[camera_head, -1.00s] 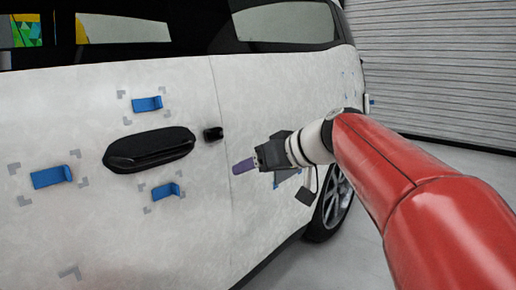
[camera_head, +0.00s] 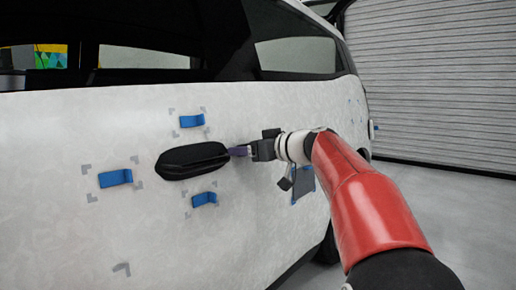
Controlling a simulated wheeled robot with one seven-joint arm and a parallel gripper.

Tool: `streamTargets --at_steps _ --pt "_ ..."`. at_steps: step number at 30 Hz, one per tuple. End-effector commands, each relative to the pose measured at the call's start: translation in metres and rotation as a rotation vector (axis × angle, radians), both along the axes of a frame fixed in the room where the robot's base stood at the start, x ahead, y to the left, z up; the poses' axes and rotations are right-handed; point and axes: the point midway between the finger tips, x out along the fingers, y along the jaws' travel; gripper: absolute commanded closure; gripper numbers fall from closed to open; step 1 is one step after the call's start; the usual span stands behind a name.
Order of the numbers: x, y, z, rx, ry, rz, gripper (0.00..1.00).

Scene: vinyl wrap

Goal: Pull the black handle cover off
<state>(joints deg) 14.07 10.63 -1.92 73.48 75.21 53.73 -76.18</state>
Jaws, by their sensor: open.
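The black door handle (camera_head: 192,161) sits on the white car door (camera_head: 60,215), with blue tabs around it. The small black handle cover at its right end is hidden behind my gripper (camera_head: 240,151). The jaws are open. I cannot tell from this view whether the fingers touch the cover or stand around it.
Blue tabs are stuck above (camera_head: 192,121), below (camera_head: 204,199) and left (camera_head: 115,178) of the handle, with grey corner marks around them. A blue piece (camera_head: 303,184) shows below my wrist. A grey shutter (camera_head: 440,85) is behind, and open floor lies at the right.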

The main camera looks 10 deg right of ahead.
Motion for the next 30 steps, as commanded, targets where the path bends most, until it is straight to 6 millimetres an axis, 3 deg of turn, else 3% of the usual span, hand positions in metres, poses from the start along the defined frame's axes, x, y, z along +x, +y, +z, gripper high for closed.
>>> streamTargets --at_steps 8,19,20,26,30 --pt "0.0016 0.0016 -0.0005 0.000 0.000 0.000 0.34" --pt "0.0014 0.0013 -0.0004 0.000 0.000 0.000 0.79" --pt "0.0013 0.0013 -0.0003 0.000 0.000 0.000 0.61" --pt "0.0013 0.0013 -0.0003 0.000 0.000 0.000 0.87" --pt "0.0011 0.0010 -0.0004 0.000 0.000 0.000 0.87"
